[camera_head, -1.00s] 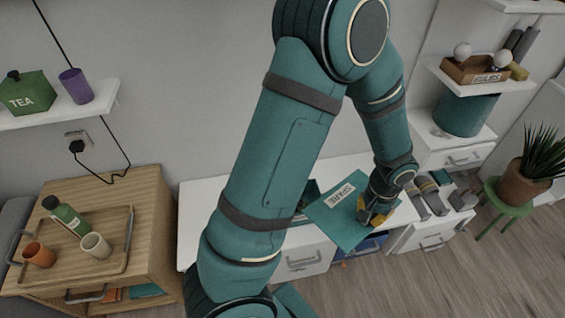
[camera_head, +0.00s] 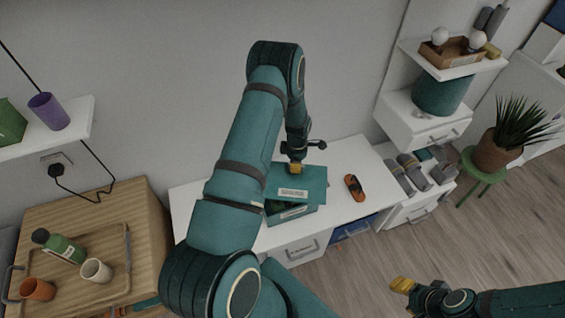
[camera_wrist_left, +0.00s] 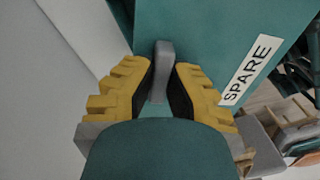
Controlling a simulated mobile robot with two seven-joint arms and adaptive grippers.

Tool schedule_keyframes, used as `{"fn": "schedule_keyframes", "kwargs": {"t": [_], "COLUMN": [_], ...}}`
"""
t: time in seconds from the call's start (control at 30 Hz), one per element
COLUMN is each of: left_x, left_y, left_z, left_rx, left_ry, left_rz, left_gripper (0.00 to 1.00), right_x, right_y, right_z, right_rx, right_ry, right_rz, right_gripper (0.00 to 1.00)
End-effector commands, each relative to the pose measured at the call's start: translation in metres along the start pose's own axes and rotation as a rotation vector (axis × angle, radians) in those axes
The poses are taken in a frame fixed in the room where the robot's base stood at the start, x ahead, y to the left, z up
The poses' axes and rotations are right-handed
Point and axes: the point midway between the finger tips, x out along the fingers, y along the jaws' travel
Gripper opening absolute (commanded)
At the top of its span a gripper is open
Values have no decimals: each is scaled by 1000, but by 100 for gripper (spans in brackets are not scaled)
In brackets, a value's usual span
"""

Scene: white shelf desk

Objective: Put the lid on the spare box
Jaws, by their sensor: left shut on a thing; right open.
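The teal lid (camera_head: 312,184), with a white SPARE label, is over the teal spare box (camera_head: 290,217) on the white desk. My left gripper (camera_head: 296,168) is shut on the lid's grey handle; in the left wrist view the handle (camera_wrist_left: 162,68) sits between the yellow fingers (camera_wrist_left: 160,95), with the lid (camera_wrist_left: 215,35) beyond. My right gripper (camera_head: 402,286) is open and empty, over the floor at lower right. My left arm hides part of the desk.
An orange-and-black tool (camera_head: 355,187) lies on the white desk (camera_head: 345,157) right of the box. A wooden cabinet (camera_head: 95,205) with a tray is at left. A potted plant (camera_head: 498,150) stands at right.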

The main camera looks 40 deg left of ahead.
Motion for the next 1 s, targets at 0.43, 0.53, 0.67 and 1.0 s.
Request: {"fn": "schedule_keyframes", "kwargs": {"t": [0.43,0.53,0.67,1.0], "left_x": [40,40,40,58], "left_y": [19,19,19,20], "left_z": [-52,-52,-52,-51], "left_rx": [-491,-489,-487,-487], "left_ry": [-6,-6,-6,-6], "left_rz": [5,5,5,0], "left_gripper": [0,0,0,0], "right_x": [-10,-10,-9,11], "right_y": [-4,-4,-4,4], "right_z": [-1,-1,-1,6], "right_rx": [2,1,1,-3], "right_ry": [0,0,0,-14], "right_rz": [0,0,0,-1], "right_gripper": [47,47,47,47]}}
